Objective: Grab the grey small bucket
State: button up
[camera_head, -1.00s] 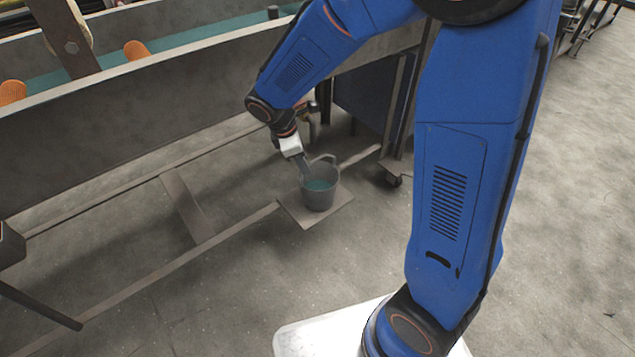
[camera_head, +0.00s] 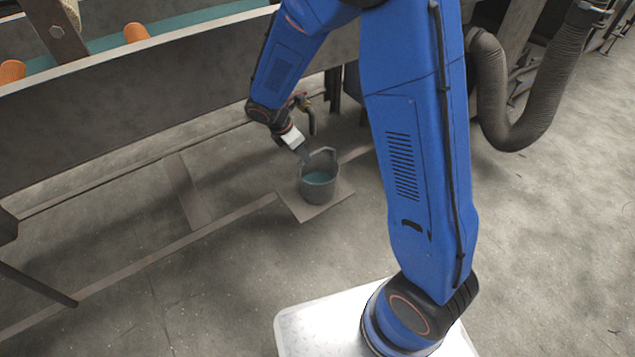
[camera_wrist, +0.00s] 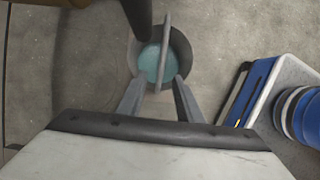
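The grey small bucket (camera_head: 318,190) stands upright on a flat plate (camera_head: 290,207) low by the floor, with teal inside it. In the wrist view the bucket (camera_wrist: 182,50) is straight ahead, with its thin handle standing up and crossing its mouth. My gripper (camera_head: 306,155) is at the bucket's upper left rim in the head view. In the wrist view my gripper (camera_wrist: 159,82) has its two fingers spread apart, one on each side of the handle's near end. I cannot tell whether either finger touches the bucket.
A long metal trough (camera_head: 130,90) runs above and behind the bucket on the left. Its floor-level rails (camera_head: 170,256) lead to the plate. A ribbed grey hose (camera_head: 515,125) hangs at the right. The concrete floor in front is clear.

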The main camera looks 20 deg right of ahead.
aim_at(317, 150)
jog(key=shift+w+d, duration=0.2)
jog(key=shift+d, duration=0.5)
jog(key=shift+w+d, duration=0.2)
jog(key=shift+d, duration=0.45)
jog(key=shift+w+d, duration=0.2)
jog(key=shift+d, duration=0.35)
jog(key=shift+w+d, duration=0.15)
jog(key=shift+d, duration=0.4)
jog(key=shift+x, duration=1.45)
jog(key=shift+a, duration=0.1)
grip_shut()
